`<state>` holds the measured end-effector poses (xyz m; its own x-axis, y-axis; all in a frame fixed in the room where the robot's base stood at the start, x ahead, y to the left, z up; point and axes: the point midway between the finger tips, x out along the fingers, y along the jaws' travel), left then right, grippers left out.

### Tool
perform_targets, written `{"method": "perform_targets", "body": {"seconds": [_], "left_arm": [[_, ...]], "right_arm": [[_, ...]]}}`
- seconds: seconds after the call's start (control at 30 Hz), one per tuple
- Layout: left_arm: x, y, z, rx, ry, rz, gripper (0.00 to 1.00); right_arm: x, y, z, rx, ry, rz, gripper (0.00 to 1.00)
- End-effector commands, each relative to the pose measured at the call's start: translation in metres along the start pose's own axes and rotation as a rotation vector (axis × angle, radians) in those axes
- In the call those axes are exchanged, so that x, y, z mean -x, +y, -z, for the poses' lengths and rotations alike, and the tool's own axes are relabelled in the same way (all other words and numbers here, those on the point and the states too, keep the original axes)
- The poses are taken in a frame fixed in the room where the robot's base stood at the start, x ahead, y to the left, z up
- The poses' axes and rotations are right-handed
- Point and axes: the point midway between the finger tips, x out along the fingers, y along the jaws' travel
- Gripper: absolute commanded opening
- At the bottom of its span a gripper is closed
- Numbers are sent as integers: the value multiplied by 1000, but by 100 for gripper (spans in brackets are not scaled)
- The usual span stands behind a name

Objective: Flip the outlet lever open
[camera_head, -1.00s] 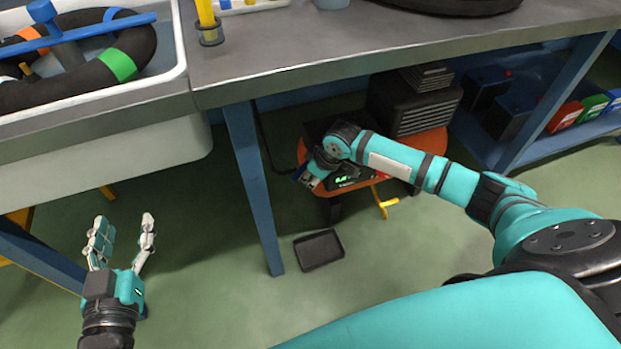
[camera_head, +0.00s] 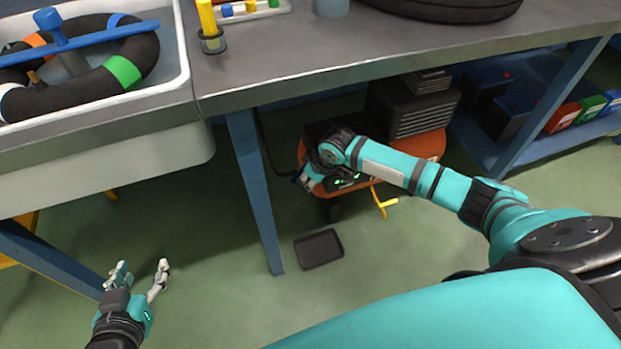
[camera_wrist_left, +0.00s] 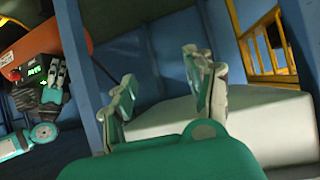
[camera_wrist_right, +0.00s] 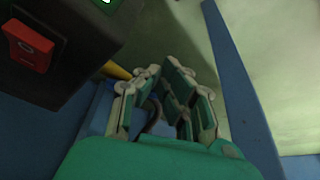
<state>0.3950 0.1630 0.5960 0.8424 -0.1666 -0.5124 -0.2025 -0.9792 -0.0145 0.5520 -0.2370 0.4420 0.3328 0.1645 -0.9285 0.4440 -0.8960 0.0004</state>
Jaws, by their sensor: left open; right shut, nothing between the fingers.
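The orange compressor (camera_head: 425,146) stands on the floor under the bench, with a dark control box and green lit display (camera_head: 347,181). A yellow lever-like part (camera_head: 383,205) hangs at its front. My right gripper (camera_head: 302,183) is at the left front of the control box, shut and empty. In the right wrist view a yellow piece (camera_wrist_right: 118,71) shows just beyond its fingers, and a red switch (camera_wrist_right: 28,45) is on the box. I cannot tell which yellow part is the outlet lever, or whether the fingers touch it. My left gripper (camera_head: 142,272) is open and empty, low at the left.
A blue bench leg (camera_head: 255,190) stands just left of the compressor. A small black tray (camera_head: 319,248) lies on the green floor. Blue shelving (camera_head: 560,140) stands at the right.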

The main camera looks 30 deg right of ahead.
Motion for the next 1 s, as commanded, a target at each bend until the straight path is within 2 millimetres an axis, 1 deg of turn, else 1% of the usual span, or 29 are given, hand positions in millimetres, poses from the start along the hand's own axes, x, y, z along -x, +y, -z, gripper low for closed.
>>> {"method": "perform_targets", "body": {"seconds": [0.33, 0.47, 0.57, 0.67, 0.73, 0.77, 0.8, 1.0], "left_arm": [[13, -6, -38, 2, -206, 13, 54], [25, -8, -58, 5, -323, 19, 54], [40, -11, -79, 8, -449, 26, 54], [62, -14, -103, 13, -599, 34, 54], [83, -16, -120, 18, -720, 40, 54], [87, -16, -121, 18, -740, 41, 54], [87, -16, -116, 18, -728, 40, 54], [94, -16, -103, 18, -726, 40, 54]], "right_arm": [[0, -2, 2, -36, 0, -13, 0], [1, -3, 4, -55, 0, -21, 0], [1, -4, 5, -78, -1, -29, 0], [1, -6, 7, -106, -1, -40, 0], [1, -7, 8, -128, -1, -49, 0], [0, -7, 9, -139, -2, -52, 0], [0, -8, 10, -154, -1, -59, 0], [-2, -10, 14, -230, 0, -89, 0]]}}
